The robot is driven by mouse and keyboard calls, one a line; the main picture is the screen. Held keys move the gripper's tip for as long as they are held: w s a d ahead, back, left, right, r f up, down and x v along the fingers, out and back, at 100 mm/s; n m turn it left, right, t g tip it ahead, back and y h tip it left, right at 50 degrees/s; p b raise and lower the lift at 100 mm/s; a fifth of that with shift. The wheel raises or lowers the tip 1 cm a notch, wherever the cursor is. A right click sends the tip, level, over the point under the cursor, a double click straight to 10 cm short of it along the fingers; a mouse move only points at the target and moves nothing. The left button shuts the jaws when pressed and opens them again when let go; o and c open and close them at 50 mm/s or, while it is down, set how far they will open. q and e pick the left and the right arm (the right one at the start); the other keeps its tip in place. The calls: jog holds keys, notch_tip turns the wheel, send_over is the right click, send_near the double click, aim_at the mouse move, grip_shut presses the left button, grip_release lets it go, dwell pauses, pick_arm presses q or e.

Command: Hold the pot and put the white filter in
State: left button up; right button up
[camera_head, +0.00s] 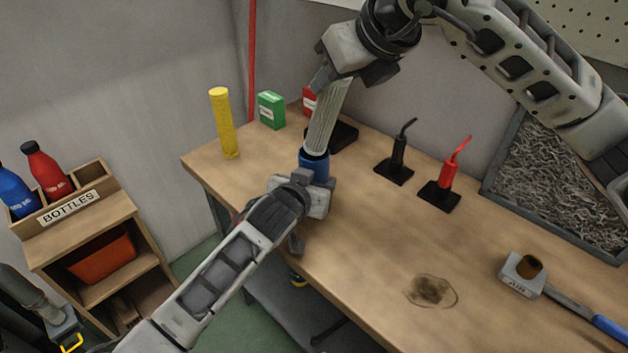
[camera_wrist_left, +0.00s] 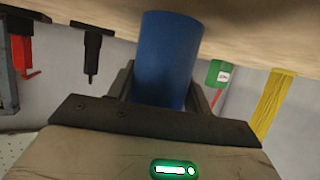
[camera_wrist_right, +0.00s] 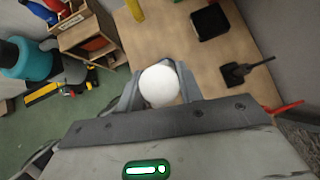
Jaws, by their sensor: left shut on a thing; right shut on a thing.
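The blue pot (camera_head: 314,163) is upright above the table's left front part, held in my left gripper (camera_head: 312,184). It fills the middle of the left wrist view (camera_wrist_left: 168,60), between the fingers. The white pleated filter (camera_head: 327,118) is a long cylinder, slightly tilted, held by its upper end in my right gripper (camera_head: 342,78). Its round white end shows between the fingers in the right wrist view (camera_wrist_right: 159,86). The filter's lower end meets the pot's top in the head view. I cannot tell how far inside it is. The pot's inside is hidden.
On the wooden table (camera_head: 375,240) stand a yellow cylinder (camera_head: 224,123), a green box (camera_head: 271,110), a black tool on a base (camera_head: 397,160) and a red one (camera_head: 445,185). A bottle rack (camera_head: 90,230) stands left.

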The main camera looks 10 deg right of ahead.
jog(key=shift+f, duration=0.95)
jog(key=o, duration=1.3)
jog(key=shift+r, duration=0.1)
jog(key=v, duration=1.2)
pick_arm(q)
jog(key=o, duration=1.1)
